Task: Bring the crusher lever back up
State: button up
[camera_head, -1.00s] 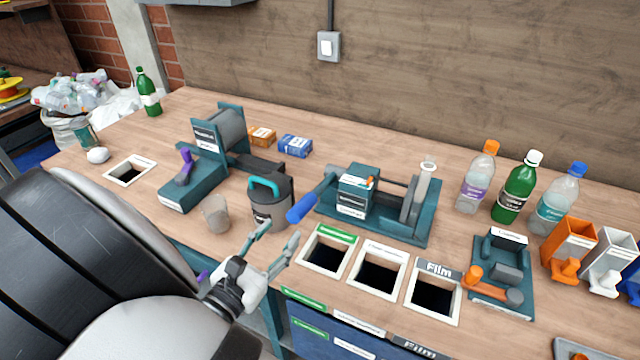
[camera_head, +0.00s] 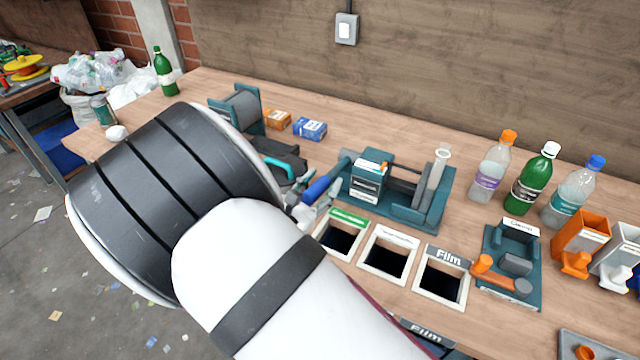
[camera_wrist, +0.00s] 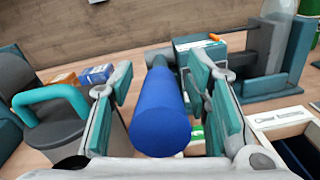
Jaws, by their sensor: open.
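The lever has a thick blue handle (camera_head: 316,188) on a grey arm. It sticks out low, toward me and to the left, from a teal bench machine (camera_head: 440,212) with a teal block and a clear tube. In the wrist view, the blue handle (camera_wrist: 160,118) points at the camera. My gripper (camera_head: 310,200) is open around the handle, mostly hidden by my arm in the head view. In the wrist view, my gripper's teal-padded fingers (camera_wrist: 160,82) stand on either side of the handle, with a visible gap at each side.
A dark canister with a teal handle (camera_wrist: 52,98) stands close left of my gripper. Framed bin openings (camera_head: 388,252) lie right along the bench front. A smaller machine with an orange handle (camera_head: 512,265) and several bottles (camera_head: 528,180) stand farther right.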

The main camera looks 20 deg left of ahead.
grip_shut()
jog(key=shift+r, duration=0.1)
